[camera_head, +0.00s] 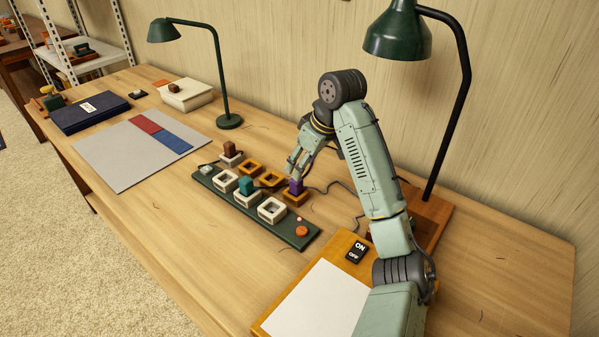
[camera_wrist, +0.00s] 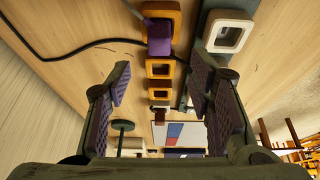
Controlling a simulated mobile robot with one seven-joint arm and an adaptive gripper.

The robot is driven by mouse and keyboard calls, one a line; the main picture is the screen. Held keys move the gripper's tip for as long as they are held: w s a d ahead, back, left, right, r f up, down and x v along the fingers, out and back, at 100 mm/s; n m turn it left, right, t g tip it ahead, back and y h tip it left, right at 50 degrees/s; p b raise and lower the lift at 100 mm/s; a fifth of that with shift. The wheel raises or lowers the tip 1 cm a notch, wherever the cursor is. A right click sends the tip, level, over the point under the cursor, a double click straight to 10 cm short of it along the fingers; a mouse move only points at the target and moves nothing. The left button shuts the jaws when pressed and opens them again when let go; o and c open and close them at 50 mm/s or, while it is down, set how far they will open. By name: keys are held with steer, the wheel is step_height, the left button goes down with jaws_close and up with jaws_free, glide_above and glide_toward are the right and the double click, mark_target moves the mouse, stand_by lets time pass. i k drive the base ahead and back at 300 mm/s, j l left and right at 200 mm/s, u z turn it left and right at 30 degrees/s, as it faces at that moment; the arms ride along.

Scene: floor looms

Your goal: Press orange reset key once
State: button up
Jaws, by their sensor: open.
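A round orange key (camera_head: 302,231), which I take for the reset key, sits on the near right end of a dark green board (camera_head: 312,242) in the head view. A small pale pink knob (camera_head: 299,218) is just behind it. My gripper (camera_head: 293,170) hangs behind the board, over the row of orange sockets and close to a purple block (camera_head: 296,186), apart from the orange key. The wrist view shows my gripper (camera_wrist: 165,92) with its fingers wide apart and nothing between them. The purple block (camera_wrist: 159,38) stands in an orange socket there. The orange key is not in the wrist view.
White sockets (camera_head: 272,210) and a teal block (camera_head: 246,185) stand on the board. Near right is an orange-edged panel with an ON/OFF switch (camera_head: 357,251). Dark green lamps (camera_head: 229,121) stand at the back, and a black cable (camera_wrist: 90,46) runs behind. Table in front of the board is clear.

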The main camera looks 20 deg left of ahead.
mark_target(301, 231)
steer(key=k, duration=1)
